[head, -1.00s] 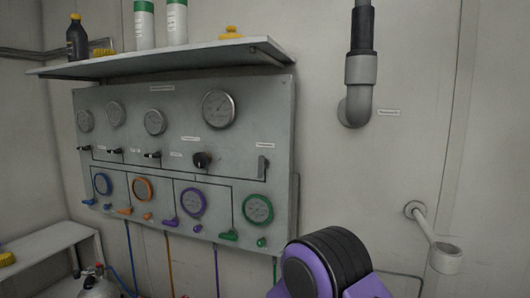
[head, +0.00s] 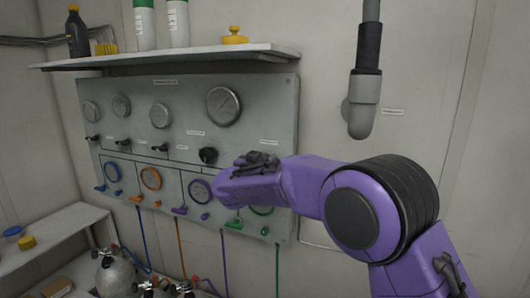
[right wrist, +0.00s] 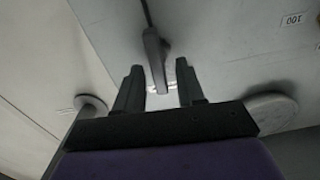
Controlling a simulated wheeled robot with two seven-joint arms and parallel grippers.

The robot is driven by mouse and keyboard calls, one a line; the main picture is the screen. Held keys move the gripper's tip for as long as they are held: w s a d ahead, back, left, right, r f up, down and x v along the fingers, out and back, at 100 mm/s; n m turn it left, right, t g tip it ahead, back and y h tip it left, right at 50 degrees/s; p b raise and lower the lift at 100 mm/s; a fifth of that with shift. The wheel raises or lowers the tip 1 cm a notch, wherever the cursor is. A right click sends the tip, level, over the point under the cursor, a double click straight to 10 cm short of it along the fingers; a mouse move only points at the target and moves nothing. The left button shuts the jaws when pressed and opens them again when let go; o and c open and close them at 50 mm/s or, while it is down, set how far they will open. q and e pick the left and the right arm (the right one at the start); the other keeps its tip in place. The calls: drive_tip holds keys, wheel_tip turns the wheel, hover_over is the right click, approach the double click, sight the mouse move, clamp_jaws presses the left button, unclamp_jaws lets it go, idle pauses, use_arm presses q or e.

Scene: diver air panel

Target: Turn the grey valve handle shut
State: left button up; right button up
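The grey valve handle (right wrist: 156,58) shows in the right wrist view as a bar hanging from the grey panel (head: 180,90), its end between my two fingers. In the head view my right gripper and forearm cover its place at the panel's right side. My right gripper (head: 258,162) is open at the panel. In the right wrist view (right wrist: 160,68) one finger stands on each side of the handle, with a gap visible on both sides. I cannot tell how deep the handle sits between them. My left gripper is not in view.
A shelf (head: 190,57) with bottles overhangs the panel. A black knob (head: 208,155) and round gauges (head: 223,105) are near my right gripper. A thick grey pipe (head: 364,90) comes down the wall at right. Gas cylinders (head: 115,275) stand at lower left.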

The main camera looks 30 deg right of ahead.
drive_tip(key=shift+w+d+r, duration=0.1)
drive_tip(key=shift+w+d, duration=0.1)
drive_tip(key=shift+d, duration=0.05)
drive_tip(key=shift+w, duration=0.1)
clamp_jaws()
